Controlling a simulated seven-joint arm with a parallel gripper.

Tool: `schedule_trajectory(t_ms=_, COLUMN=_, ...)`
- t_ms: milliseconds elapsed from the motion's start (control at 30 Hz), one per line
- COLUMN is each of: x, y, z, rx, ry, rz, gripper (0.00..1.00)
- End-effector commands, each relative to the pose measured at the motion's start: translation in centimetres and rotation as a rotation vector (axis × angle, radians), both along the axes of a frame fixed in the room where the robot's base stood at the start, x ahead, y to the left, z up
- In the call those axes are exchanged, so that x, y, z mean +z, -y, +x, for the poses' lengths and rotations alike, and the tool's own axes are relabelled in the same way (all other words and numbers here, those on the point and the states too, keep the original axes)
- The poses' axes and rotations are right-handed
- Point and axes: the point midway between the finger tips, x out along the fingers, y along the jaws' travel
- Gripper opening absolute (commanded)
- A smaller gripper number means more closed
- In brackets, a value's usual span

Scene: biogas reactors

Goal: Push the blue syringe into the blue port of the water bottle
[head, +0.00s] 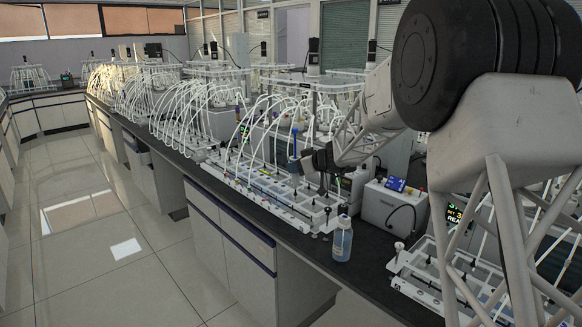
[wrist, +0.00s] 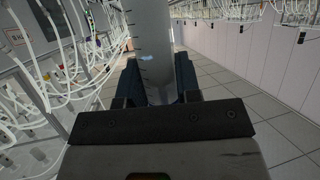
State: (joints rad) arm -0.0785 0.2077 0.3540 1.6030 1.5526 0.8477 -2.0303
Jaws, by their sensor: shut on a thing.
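My gripper (head: 302,166) is shut on the blue syringe (head: 294,164), which stands about upright above the white rack on the bench. In the wrist view my gripper (wrist: 158,84) has its two dark fingers on either side of the syringe's grey barrel (wrist: 151,40), which has dark tick marks. The water bottle (head: 343,240) holds pale blue liquid and stands upright near the bench's front edge. It is nearer the camera and to the right of the syringe, well apart from it. The bottle's top is small; its blue port cannot be made out.
The dark bench (head: 330,262) carries reactor racks with many arched white tubes (head: 250,130) behind and left of my gripper. A white box with a blue display (head: 395,205) stands behind the bottle. Another white rack (head: 425,270) is at the right. The floor aisle is clear.

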Motion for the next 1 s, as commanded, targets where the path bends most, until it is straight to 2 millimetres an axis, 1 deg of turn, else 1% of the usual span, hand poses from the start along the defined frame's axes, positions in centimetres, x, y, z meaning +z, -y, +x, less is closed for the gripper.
schedule_trajectory(t_ms=167, x=0.8, y=3.5, z=-2.0, rx=-0.002, ry=0.003, rz=0.001, gripper=0.07)
schedule_trajectory(t_ms=267, x=1.2, y=5.9, z=-3.5, rx=-0.002, ry=0.005, rz=0.003, gripper=0.07)
schedule_trajectory(t_ms=400, x=1.8, y=9.4, z=-6.1, rx=-0.003, ry=0.007, rz=0.006, gripper=0.07)
schedule_trajectory(t_ms=500, x=2.1, y=11.6, z=-7.9, rx=-0.002, ry=0.009, rz=0.009, gripper=0.07)
schedule_trajectory(t_ms=600, x=2.4, y=13.4, z=-9.6, rx=-0.001, ry=0.010, rz=0.011, gripper=0.07)
schedule_trajectory(t_ms=700, x=2.6, y=14.7, z=-10.9, rx=-0.001, ry=0.012, rz=0.014, gripper=0.07)
schedule_trajectory(t_ms=800, x=2.6, y=15.7, z=-11.8, rx=-0.001, ry=0.011, rz=0.016, gripper=0.07)
schedule_trajectory(t_ms=1000, x=2.7, y=16.3, z=-12.6, rx=0.001, ry=0.012, rz=0.016, gripper=0.07)
